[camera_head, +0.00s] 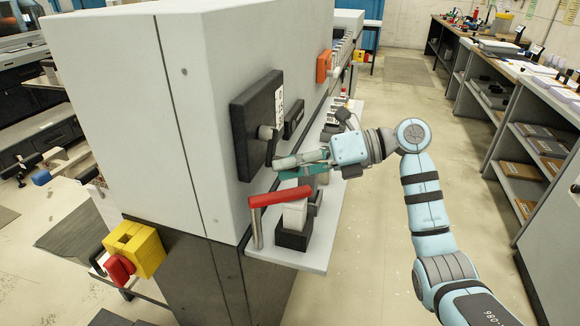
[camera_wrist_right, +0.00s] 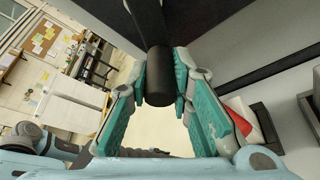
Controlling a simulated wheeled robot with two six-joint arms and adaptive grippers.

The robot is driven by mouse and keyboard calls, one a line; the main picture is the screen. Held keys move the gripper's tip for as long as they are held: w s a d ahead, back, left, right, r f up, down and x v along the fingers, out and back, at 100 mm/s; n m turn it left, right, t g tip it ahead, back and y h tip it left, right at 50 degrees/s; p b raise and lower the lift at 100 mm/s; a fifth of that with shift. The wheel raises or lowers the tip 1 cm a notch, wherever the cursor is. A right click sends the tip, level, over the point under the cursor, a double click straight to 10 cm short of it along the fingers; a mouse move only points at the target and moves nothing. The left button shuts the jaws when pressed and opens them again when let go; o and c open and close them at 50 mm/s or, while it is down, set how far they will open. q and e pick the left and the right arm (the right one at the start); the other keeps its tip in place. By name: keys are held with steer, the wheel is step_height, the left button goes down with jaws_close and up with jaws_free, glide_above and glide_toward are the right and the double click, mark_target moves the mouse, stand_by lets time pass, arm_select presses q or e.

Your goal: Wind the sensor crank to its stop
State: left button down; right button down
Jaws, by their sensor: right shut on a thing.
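The sensor crank sits on a black panel (camera_head: 243,140) on the side of the big light-grey machine. In the right wrist view the crank's dark cylindrical handle (camera_wrist_right: 158,88) hangs from a dark arm (camera_wrist_right: 147,22). My right gripper (camera_head: 283,167) is at the lower front of the panel, its green-padded fingers shut on the handle from both sides, as the right wrist view (camera_wrist_right: 165,72) shows. A white scale label (camera_head: 279,105) is on the panel's edge. My left gripper is out of view.
A red-handled lever (camera_head: 278,197) stands just below my right gripper on a light shelf (camera_head: 318,248). A yellow box with a red knob (camera_head: 136,247) is on the machine's near corner. Shelves (camera_head: 520,150) line the right side; the floor between is clear.

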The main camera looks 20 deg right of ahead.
stand_by(0.3)
steer(key=c, duration=1.4)
jaws_free()
steer(key=shift+c, duration=0.2)
steer(key=shift+d, duration=0.1)
steer(key=v, duration=1.2)
steer(key=shift+s, duration=0.1)
